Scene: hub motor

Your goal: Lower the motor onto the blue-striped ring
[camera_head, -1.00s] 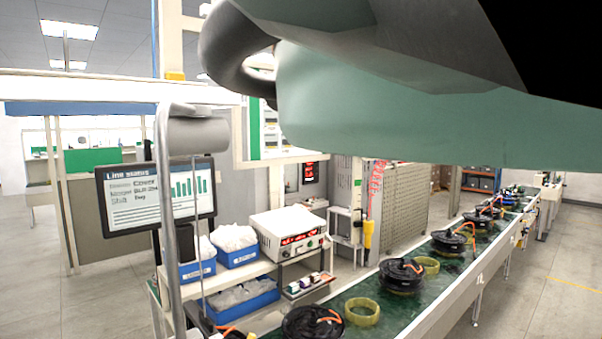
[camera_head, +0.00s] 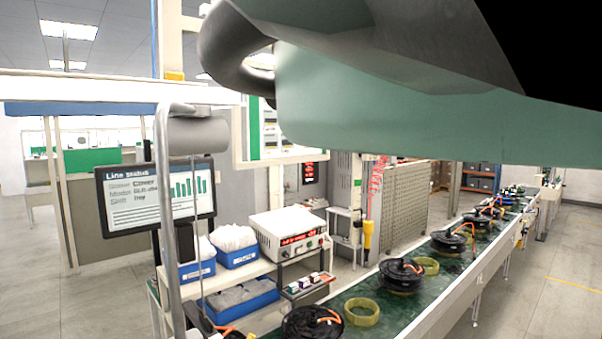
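Several black hub motors with orange cables sit on the green conveyor; the nearest motor (camera_head: 312,323) is at the bottom edge of the head view, and another motor (camera_head: 401,275) is farther along. A yellow-green ring (camera_head: 361,312) lies flat on the belt just right of the nearest motor, and a second ring (camera_head: 427,265) lies beside the farther motor. I cannot make out blue stripes on either ring. My gripper is not in view. A large green and dark part fills the top right and hides what is behind it.
The conveyor (camera_head: 453,297) runs from bottom centre to the far right. Left of it stand a shelf with blue bins (camera_head: 242,302), a white instrument box (camera_head: 288,235) with a red display, and a monitor (camera_head: 157,196). A yellow hanging tool (camera_head: 367,236) is behind the belt.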

